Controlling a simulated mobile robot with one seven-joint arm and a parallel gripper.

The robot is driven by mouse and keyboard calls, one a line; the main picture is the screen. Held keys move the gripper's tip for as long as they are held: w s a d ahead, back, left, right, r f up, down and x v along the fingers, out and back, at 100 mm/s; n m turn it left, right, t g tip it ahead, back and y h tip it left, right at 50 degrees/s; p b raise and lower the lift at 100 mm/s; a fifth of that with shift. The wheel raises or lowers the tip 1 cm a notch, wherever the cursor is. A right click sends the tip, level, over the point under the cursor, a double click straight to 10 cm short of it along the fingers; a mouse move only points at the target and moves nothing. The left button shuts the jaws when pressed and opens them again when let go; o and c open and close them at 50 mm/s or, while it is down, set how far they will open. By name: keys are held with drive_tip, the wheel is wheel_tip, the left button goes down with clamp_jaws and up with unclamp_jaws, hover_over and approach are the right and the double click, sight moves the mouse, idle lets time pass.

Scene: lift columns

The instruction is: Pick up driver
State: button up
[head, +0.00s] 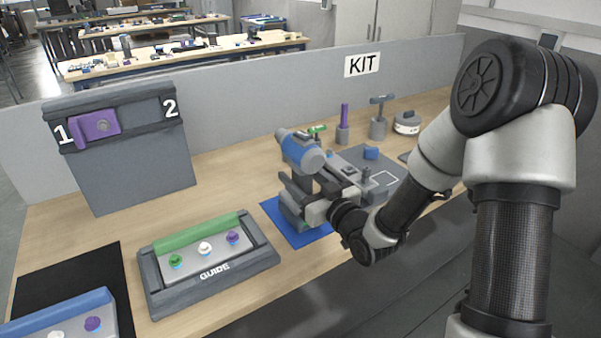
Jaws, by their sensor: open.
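The driver (305,153) is a blue and grey power tool. It stands upright near the blue mat (301,238), with its body above my gripper and its nose pointing up and left. My gripper (300,194) is open at the driver's handle, low on the tool. The gripper and wrist hide most of the handle and the base. I cannot tell whether the fingers touch the handle.
A grey GUIDE tray (212,287) with coloured knobs stands left of the mat. A grey panel numbered 1 and 2 (130,165) stands behind it. Several small tools and a grey board (352,156) lie near the KIT wall (240,110). Bare wood lies between panel and driver.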

sight(292, 167)
drive_tip(key=x, duration=0.3)
drive_tip(key=shift+w+a, duration=0.25)
drive_tip(key=shift+w, duration=0.05)
clamp_jaws()
drive_tip(key=shift+r, duration=0.1)
